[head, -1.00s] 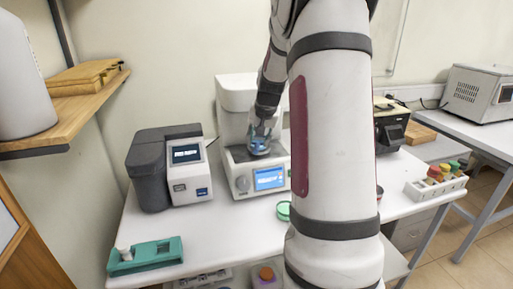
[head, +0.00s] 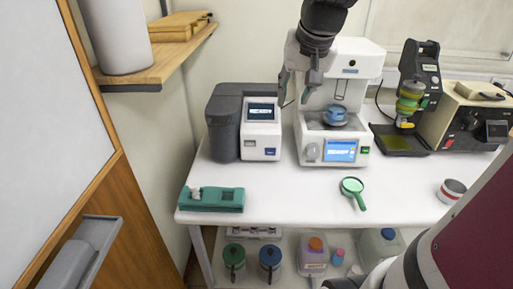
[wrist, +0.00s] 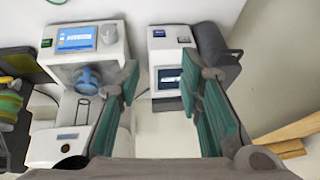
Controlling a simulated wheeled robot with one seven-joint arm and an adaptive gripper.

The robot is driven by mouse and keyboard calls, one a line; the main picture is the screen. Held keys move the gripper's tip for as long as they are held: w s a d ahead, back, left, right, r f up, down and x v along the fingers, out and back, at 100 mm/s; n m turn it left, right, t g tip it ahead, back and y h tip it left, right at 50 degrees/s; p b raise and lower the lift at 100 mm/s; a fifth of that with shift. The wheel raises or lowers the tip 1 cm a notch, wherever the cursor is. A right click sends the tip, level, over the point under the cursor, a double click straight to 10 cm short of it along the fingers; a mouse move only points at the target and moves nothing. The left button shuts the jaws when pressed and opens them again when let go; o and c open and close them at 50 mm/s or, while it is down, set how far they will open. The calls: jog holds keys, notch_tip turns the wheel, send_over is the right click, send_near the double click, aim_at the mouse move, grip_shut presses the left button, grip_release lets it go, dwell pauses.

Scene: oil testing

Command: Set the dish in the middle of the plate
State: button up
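The dish is a small blue cup (head: 336,114) inside the open bay of the white machine (head: 311,130). It sits upright on the dark plate (head: 314,125), roughly central; exact centring is hard to tell. In the wrist view the blue dish (wrist: 88,77) shows at the left, below the machine's screen. My gripper (head: 296,92) hangs in front of the machine's left side, apart from the dish. In the wrist view my gripper (wrist: 160,85) has its green-padded fingers spread wide with nothing between them.
A grey analyser (head: 262,140) stands left of the machine. A black stand with green and yellow parts (head: 410,95) is to its right. A green magnifier (head: 352,187), a teal holder (head: 212,200) and a red-white tin (head: 452,190) lie on the white table (head: 285,195). Its front middle is clear.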

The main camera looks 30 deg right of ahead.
jog(key=s+a+f+n+y, duration=0.1)
jog(key=s+a+n, duration=0.5)
jog(key=s+a, duration=0.9)
jog(key=shift+s+a+f, duration=0.25)
jog(key=shift+f, duration=0.4)
